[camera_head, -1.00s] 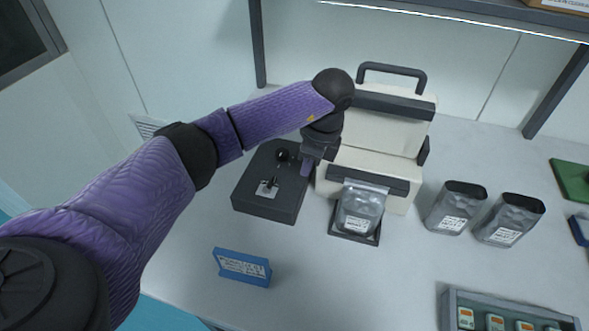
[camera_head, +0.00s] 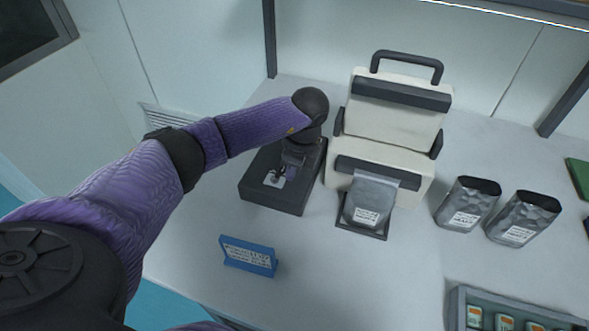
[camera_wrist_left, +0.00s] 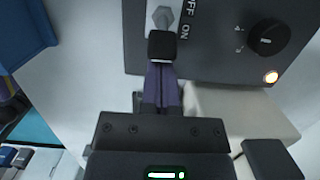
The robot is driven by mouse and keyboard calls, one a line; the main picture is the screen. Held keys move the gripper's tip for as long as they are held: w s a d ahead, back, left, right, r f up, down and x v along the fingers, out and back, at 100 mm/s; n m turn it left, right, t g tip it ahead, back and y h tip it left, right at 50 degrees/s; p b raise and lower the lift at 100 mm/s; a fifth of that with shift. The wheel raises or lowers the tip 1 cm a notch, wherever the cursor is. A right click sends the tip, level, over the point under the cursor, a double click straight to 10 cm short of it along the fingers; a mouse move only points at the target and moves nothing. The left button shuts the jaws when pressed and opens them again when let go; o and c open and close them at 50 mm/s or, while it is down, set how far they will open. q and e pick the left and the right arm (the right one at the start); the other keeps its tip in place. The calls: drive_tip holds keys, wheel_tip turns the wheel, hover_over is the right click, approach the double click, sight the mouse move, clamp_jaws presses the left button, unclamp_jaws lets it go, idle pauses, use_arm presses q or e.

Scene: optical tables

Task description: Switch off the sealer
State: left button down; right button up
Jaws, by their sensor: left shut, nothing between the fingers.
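The sealer (camera_head: 395,120) is a cream machine with dark bars and a top handle. Its dark control box (camera_head: 262,190) stands at its left. The switch lever has a black cap (camera_wrist_left: 162,45), which lies beside the ON label. My left gripper (camera_head: 290,168) is over the box at the switch, shut and empty. Its purple fingertips (camera_wrist_left: 161,72) are right at the cap; I cannot tell whether they touch. My right gripper is out of view.
A grey pouch (camera_head: 370,200) sits at the sealer's front. Two more pouches (camera_head: 467,203) stand to the right. A blue label stand (camera_head: 248,256) is in front of the box. A tray (camera_head: 460,305) is at the lower right. The table between them is clear.

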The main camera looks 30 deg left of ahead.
use_arm(q)
drive_tip(key=shift+a+r+h, duration=0.1)
drive_tip(key=shift+r+h, duration=0.05)
drive_tip(key=shift+h, duration=0.25)
